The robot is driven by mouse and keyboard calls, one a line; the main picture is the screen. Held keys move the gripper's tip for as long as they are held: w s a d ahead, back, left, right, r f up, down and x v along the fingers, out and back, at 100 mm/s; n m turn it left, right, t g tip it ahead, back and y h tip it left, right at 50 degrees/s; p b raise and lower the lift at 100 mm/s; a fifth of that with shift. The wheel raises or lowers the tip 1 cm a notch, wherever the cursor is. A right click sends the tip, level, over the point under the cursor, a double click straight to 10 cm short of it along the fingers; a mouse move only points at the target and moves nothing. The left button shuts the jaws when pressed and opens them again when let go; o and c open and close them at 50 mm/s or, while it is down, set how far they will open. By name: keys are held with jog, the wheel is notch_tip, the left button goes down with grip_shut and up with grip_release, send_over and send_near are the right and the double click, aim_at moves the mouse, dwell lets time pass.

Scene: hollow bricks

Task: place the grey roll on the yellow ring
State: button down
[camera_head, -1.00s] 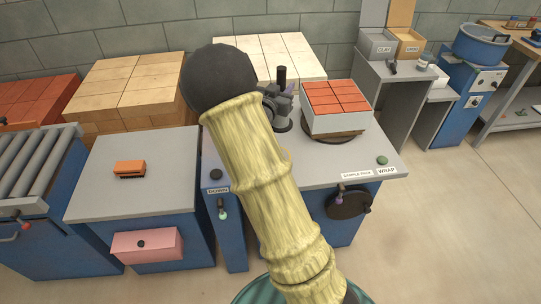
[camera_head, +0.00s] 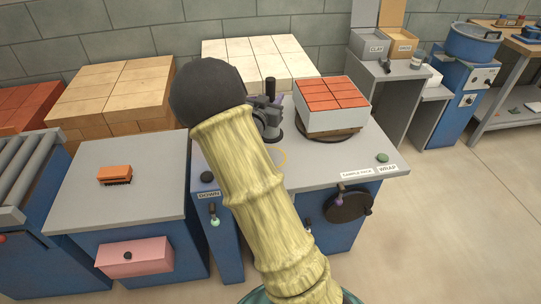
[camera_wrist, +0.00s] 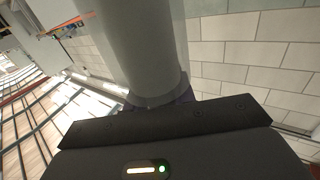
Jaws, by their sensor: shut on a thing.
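The grey roll (camera_wrist: 145,45) fills the upper middle of the wrist view as a large, smooth cylinder. My gripper (camera_wrist: 158,102) is shut on it; purplish finger parts show at both sides of its near end. In the head view my thick yellow arm crosses the middle and covers much of the worktop. Dark grey parts show just right of the arm, and I cannot clearly tell the roll among them. The yellow ring (camera_head: 283,158) is a thin pale outline on the grey worktop, partly hidden behind the arm.
A brick pack (camera_head: 333,100) stands on a round plate right of the ring. A green button (camera_head: 382,157) is at the worktop's right corner. An orange-topped brush (camera_head: 115,174) lies on the left table (camera_head: 120,205). Pallets of bricks stand behind.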

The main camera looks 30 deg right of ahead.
aim_at(272, 135)
notch_tip(272, 135, down, 6)
jog(key=shift+f, duration=0.1)
dwell(0.4)
jog(key=shift+f+b, duration=0.4)
jog(key=shift+f, duration=1.45)
jog(key=shift+f, duration=0.1)
jog(key=c, duration=1.1)
grip_release()
jog(key=shift+c, duration=0.2)
